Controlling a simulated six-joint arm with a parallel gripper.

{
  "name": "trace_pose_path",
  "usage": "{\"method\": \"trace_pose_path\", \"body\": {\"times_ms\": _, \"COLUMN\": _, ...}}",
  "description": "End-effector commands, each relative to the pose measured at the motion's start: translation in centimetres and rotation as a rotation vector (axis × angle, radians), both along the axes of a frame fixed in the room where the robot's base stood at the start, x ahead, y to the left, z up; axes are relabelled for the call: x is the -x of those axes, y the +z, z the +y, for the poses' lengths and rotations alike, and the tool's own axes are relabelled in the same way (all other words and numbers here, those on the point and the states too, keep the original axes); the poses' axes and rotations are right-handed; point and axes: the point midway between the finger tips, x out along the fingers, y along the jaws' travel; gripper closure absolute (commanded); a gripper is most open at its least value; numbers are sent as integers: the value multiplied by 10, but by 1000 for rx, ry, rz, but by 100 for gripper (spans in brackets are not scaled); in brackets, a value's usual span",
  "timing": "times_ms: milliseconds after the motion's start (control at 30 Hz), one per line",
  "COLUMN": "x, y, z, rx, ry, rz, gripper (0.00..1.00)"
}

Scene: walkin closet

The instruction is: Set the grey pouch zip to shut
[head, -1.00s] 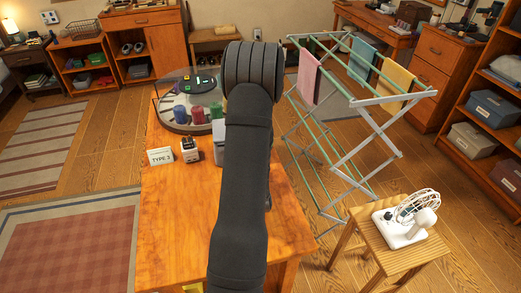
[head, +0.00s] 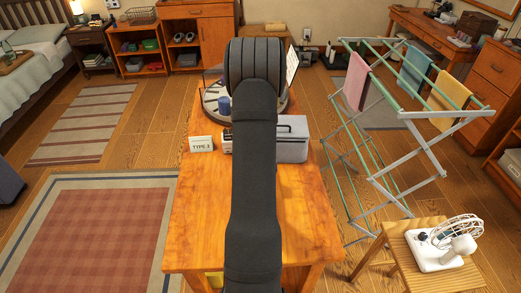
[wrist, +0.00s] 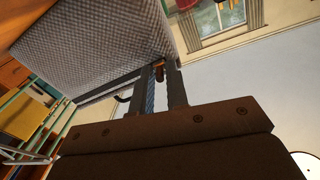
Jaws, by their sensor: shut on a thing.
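The grey pouch (head: 292,141) stands on the wooden table just right of my arm in the head view, partly hidden by it. In the wrist view its woven grey side (wrist: 100,50) fills the upper left. My gripper (wrist: 164,70) is at the pouch's edge, its two fingers close together around a small dark piece, seemingly the zip pull (wrist: 158,73). My arm hides the gripper in the head view. How far the zip is closed cannot be told.
A "TYPE 3" card (head: 201,144) stands left of my arm on the wooden table (head: 195,225). A round tray (head: 211,103) is behind. A drying rack (head: 385,130) and a stool with a white fan (head: 445,245) stand right. The table's front left is clear.

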Motion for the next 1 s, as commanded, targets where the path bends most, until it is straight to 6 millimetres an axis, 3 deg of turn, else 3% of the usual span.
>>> {"method": "trace_pose_path", "body": {"times_ms": 33, "x": 0, "y": 0, "z": 0, "rx": -1, "ry": 1, "rz": 1, "gripper": 100}}
{"method": "trace_pose_path", "body": {"times_ms": 67, "x": 0, "y": 0, "z": 0, "rx": -1, "ry": 1, "rz": 1, "gripper": 82}}
{"method": "trace_pose_path", "body": {"times_ms": 133, "x": 0, "y": 0, "z": 0, "rx": 0, "ry": 1, "rz": 1, "gripper": 70}}
{"method": "trace_pose_path", "body": {"times_ms": 433, "x": 1, "y": 0, "z": 0, "rx": 0, "ry": 0, "rz": 1, "gripper": 70}}
{"method": "trace_pose_path", "body": {"times_ms": 567, "x": 12, "y": -1, "z": 1, "rx": 0, "ry": 0, "rz": 3, "gripper": 70}}
{"method": "trace_pose_path", "body": {"times_ms": 1000, "x": 114, "y": -2, "z": 10, "rx": -1, "ry": 0, "rz": 7, "gripper": 70}}
